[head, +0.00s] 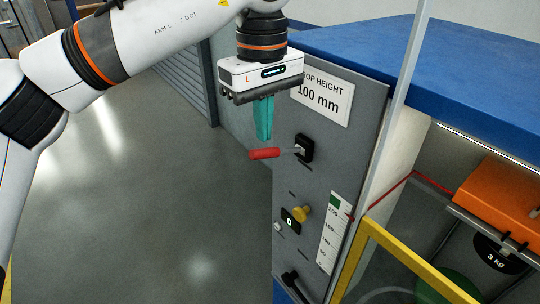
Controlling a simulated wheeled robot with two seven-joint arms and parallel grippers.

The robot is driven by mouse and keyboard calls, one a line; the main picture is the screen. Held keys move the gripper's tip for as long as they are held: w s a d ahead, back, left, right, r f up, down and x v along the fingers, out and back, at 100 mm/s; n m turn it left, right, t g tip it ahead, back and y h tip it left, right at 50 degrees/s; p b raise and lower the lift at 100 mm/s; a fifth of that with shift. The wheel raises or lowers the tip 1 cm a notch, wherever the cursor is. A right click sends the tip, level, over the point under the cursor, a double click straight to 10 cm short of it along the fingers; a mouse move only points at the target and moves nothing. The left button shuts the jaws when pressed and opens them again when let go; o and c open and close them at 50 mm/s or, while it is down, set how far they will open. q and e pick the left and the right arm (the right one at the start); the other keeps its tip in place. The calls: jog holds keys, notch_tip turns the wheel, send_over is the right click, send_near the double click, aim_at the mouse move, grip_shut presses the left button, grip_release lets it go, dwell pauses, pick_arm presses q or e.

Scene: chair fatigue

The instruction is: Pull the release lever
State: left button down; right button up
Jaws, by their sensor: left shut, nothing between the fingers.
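The lever with a red grip (264,154) sticks out to the left from a black slotted mount (305,148) on the grey control panel (350,150). It lies roughly level. My left gripper (263,138) points down with its teal fingers shut and empty. Its fingertips are just above the red grip in the picture; I cannot tell whether they touch it. My right gripper is not in the head view.
The panel has a yellow knob (302,213), a scale strip (333,232) and a "100 mm" sign (321,98). A blue top (450,50) is above. At right are a yellow frame (415,265) and an orange block (500,195). Floor at left is clear.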

aim_at(263, 148)
pick_arm(q)
jog(key=shift+f+b, duration=2.35)
jog(key=shift+f, duration=1.1)
jog(key=shift+r+p, duration=0.55)
jog(key=shift+r, duration=0.15)
jog(key=r+p, duration=0.1)
jog(key=r, duration=0.1)
jog(key=a+r+p, duration=0.1)
jog(key=r+p, duration=0.1)
jog(key=r, duration=0.1)
jog(key=s+r+p, duration=0.1)
jog(key=r+p, duration=0.1)
jog(key=r, duration=0.1)
jog(key=shift+s+a, duration=0.1)
jog(key=shift+a, duration=0.2)
